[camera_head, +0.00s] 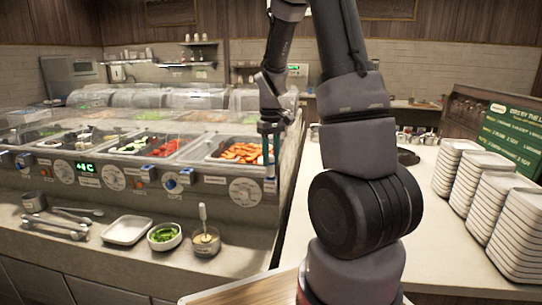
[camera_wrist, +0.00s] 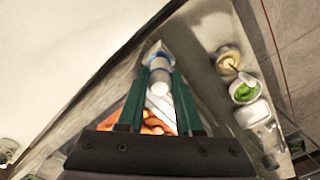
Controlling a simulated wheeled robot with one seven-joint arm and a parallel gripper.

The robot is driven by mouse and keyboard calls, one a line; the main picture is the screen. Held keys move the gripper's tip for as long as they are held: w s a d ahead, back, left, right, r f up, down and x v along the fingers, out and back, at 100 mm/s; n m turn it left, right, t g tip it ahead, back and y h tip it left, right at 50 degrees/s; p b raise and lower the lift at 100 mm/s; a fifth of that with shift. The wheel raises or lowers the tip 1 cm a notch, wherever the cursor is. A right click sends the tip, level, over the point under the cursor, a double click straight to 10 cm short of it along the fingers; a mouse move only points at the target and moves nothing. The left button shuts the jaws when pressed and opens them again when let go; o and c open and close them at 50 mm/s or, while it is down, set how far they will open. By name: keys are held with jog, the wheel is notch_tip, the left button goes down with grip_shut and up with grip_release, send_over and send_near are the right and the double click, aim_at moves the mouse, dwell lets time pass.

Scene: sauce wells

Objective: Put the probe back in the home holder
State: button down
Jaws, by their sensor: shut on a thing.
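My gripper (camera_head: 269,150) points down at the right end of the food counter, close to its front edge. In the wrist view its two green fingers (camera_wrist: 158,88) are closed around a white and blue piece, which looks like the probe (camera_wrist: 158,72). In the head view a small pale-blue piece (camera_head: 270,184) shows just below the fingertips, against the counter's front; I cannot tell whether it is the probe's end or a holder. Blue and white fittings (camera_head: 183,180) sit on the front panel; I cannot tell which is the home holder.
The well of orange slices (camera_head: 240,152) lies just left of my gripper. On the lower shelf stand a sauce bowl with a spoon (camera_head: 205,241), a bowl of green herbs (camera_head: 164,237), a white tray (camera_head: 127,230) and tongs (camera_head: 55,228). Stacked plates (camera_head: 510,225) stand right.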

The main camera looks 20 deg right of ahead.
jog(key=shift+f, duration=0.1)
dwell(0.3)
jog(key=c, duration=0.5)
grip_release()
notch_tip(320, 180, up, 10)
jog(key=shift+r, duration=0.2)
jog(key=s+a+r+m+t+y, duration=0.1)
jog(key=s+a+r+m+t, duration=0.2)
jog(key=s+r, duration=0.3)
jog(key=s+a+r+m+t+y, duration=0.1)
jog(key=s+a+r+m+t, duration=0.2)
jog(key=s, duration=1)
notch_tip(320, 180, up, 3)
jog(key=shift+s+a+r+t, duration=0.2)
jog(key=shift+a+t, duration=0.4)
jog(key=shift+a, duration=0.3)
